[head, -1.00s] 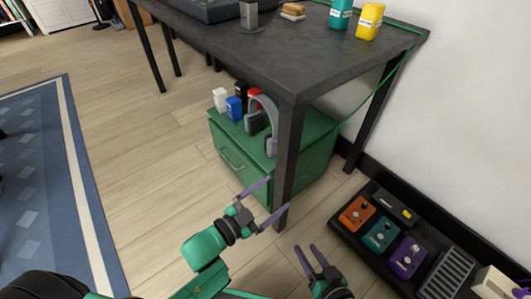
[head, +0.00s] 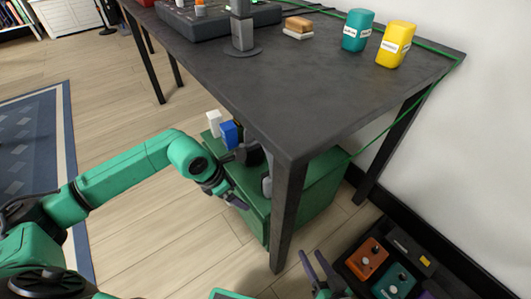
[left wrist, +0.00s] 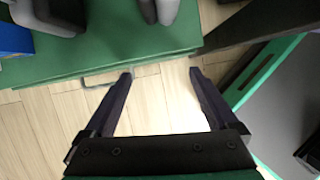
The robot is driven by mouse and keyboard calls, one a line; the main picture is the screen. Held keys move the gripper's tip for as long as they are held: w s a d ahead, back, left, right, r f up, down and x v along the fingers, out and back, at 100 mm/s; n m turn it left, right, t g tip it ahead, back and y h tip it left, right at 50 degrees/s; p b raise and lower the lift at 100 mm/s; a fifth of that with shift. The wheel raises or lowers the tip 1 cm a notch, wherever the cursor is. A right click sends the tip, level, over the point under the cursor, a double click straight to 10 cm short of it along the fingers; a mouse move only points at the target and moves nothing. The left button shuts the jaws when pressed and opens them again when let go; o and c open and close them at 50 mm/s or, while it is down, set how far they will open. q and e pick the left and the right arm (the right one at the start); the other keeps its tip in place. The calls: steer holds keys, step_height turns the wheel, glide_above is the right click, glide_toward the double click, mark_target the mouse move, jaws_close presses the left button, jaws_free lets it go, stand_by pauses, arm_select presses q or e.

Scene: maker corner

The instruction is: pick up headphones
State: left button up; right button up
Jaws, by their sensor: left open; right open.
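The grey headphones (head: 267,187) stand on the green drawer cabinet (head: 325,180) under the dark table. In the head view the tabletop hides their band and only lower parts show. In the left wrist view, grey ear-cup parts (left wrist: 160,9) show at the top edge, beyond the fingertips. My left gripper (head: 238,180) is open and empty at the cabinet's front, just short of the headphones. Its spread fingers in the left wrist view (left wrist: 160,72) have the drawer handle (left wrist: 120,76) near one tip. My right gripper (head: 314,254) is open and empty, low near the table leg.
A white box (head: 214,123) and a blue box (head: 229,134) stand beside the headphones. The tabletop (head: 300,95) overhangs the cabinet, and a table leg (head: 287,220) stands in front of it. Effect pedals (head: 367,258) lie at the lower right.

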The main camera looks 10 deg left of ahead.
mark_target(265, 178)
arm_select(q)
steer(key=w+d+b, duration=0.1)
steer(key=w+d, duration=0.2)
steer(key=w+d+b, duration=0.1)
steer(key=w+d, duration=0.2)
steer(key=d, duration=0.1)
steer(key=shift+w+d, duration=0.1)
steer(key=shift+d, duration=0.1)
steer(key=shift+w+d+f+b, duration=0.35)
steer(key=shift+w+f+b, duration=0.15)
steer(key=shift+b, duration=0.15)
steer(key=shift+r, duration=0.1)
jaws_close()
arm_select(e)
steer(key=shift+w+f+t, duration=0.6)
steer(key=shift+f+t, duration=0.2)
steer(key=shift+f, duration=0.05)
